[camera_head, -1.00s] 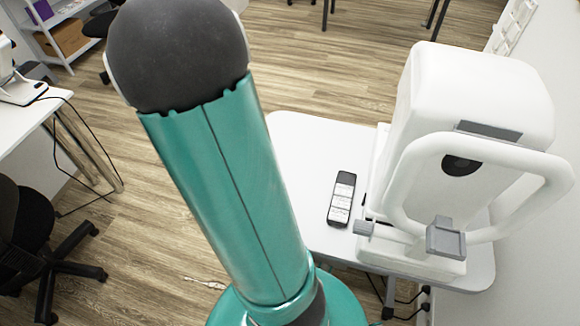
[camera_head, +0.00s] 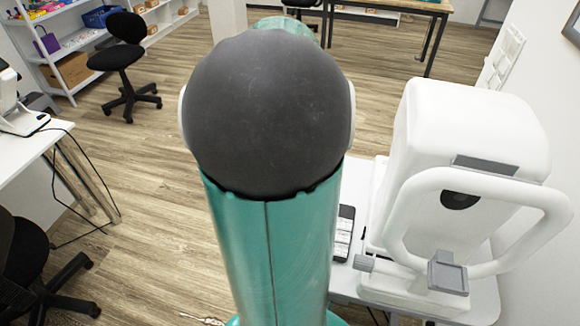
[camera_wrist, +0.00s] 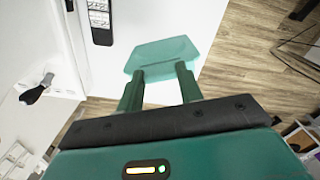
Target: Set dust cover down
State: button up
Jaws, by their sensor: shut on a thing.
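My gripper (camera_wrist: 160,72) shows in the wrist view, its two green fingers reaching up from the dark palm bar. It is shut on a pale teal, see-through flat piece at the fingertips, which looks like the dust cover (camera_wrist: 162,53). The cover is above the white table (camera_wrist: 135,25), near its edge; I cannot tell the height or whether they touch. In the head view my own arm hides the gripper and the cover. The white eye-test machine (camera_head: 465,130) stands on the table at the right; part of it shows at the wrist view's left.
A dark handset with white labels (camera_head: 343,232) lies on the table beside the machine, and also shows in the wrist view (camera_wrist: 99,20). A second white table (camera_head: 45,140) and black chairs (camera_head: 125,55) are at the left. Wooden floor lies open between.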

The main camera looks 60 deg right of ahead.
jog(key=w+d+f, duration=0.4)
jog(key=d+f, duration=0.6)
jog(key=f, duration=0.1)
jog(key=shift+w+d+f, duration=0.2)
jog(key=shift+w+f, duration=0.2)
jog(key=shift+f, duration=0.15)
jog(key=o, duration=0.8)
notch_tip(320, 180, up, 12)
jog(key=shift+r, duration=0.15)
